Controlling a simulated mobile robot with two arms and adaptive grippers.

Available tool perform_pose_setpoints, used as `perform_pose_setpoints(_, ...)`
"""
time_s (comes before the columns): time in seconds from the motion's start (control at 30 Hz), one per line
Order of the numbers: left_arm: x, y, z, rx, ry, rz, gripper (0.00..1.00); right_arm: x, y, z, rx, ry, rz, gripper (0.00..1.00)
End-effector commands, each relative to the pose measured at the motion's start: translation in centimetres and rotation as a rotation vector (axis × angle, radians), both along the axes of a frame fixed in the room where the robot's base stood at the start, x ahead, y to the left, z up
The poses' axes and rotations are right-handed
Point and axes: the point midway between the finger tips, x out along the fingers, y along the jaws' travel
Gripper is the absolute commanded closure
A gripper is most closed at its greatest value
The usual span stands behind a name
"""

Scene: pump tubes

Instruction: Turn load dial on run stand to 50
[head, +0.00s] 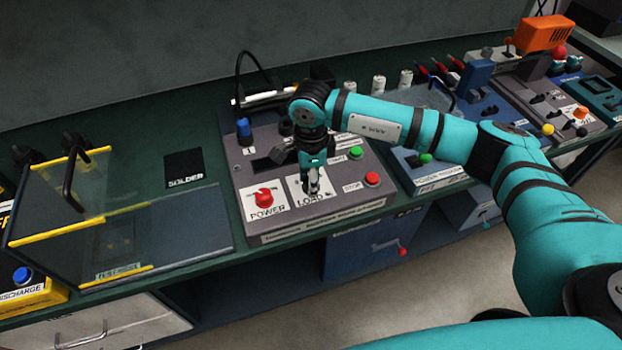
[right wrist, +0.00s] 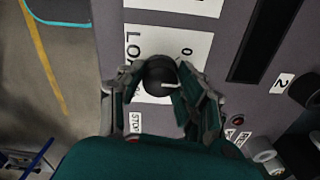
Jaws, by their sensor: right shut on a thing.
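The run stand (head: 235,165) is a grey sloped panel on the green bench in the head view. Its white LOAD % plate (head: 318,203) sits right of the red POWER knob (head: 264,198). My right gripper (head: 312,188) points down over the LOAD plate and covers most of its dial there. In the right wrist view the load dial (right wrist: 158,72) is a round black knob with a white pointer line aimed right and slightly down. My right gripper (right wrist: 160,88) is shut on it, one finger on each side. A "0" mark shows nearby; other scale marks are hidden. My left gripper is not in view.
A green button (head: 355,153) and a red STOP button (head: 372,179) sit right of the dial. A blue knob (head: 243,128) is at the panel's upper left. A clear yellow-edged cover (head: 90,215) stands to the left. Other stands fill the bench on the right.

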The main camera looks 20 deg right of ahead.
Motion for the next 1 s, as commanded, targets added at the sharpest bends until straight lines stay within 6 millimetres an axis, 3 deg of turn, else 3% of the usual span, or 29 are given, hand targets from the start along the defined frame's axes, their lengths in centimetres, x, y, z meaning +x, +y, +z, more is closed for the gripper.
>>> perform_pose_setpoints(0.03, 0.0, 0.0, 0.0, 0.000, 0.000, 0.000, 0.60, 0.1, 0.0, 0.1, 0.001, -0.003, -0.001, 0.62)
perform_pose_setpoints(0.2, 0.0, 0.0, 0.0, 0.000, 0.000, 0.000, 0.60, 0.1, 0.0, 0.1, 0.001, -0.002, -0.001, 0.43)
perform_pose_setpoints(0.57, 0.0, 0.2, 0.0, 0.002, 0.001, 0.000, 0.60, 0.1, 0.0, 0.9, 0.001, -0.003, -0.001, 0.43)
perform_pose_setpoints(1.0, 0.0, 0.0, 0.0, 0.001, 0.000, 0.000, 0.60, 0.2, 0.0, 9.5, 0.001, -0.005, -0.001, 0.43)
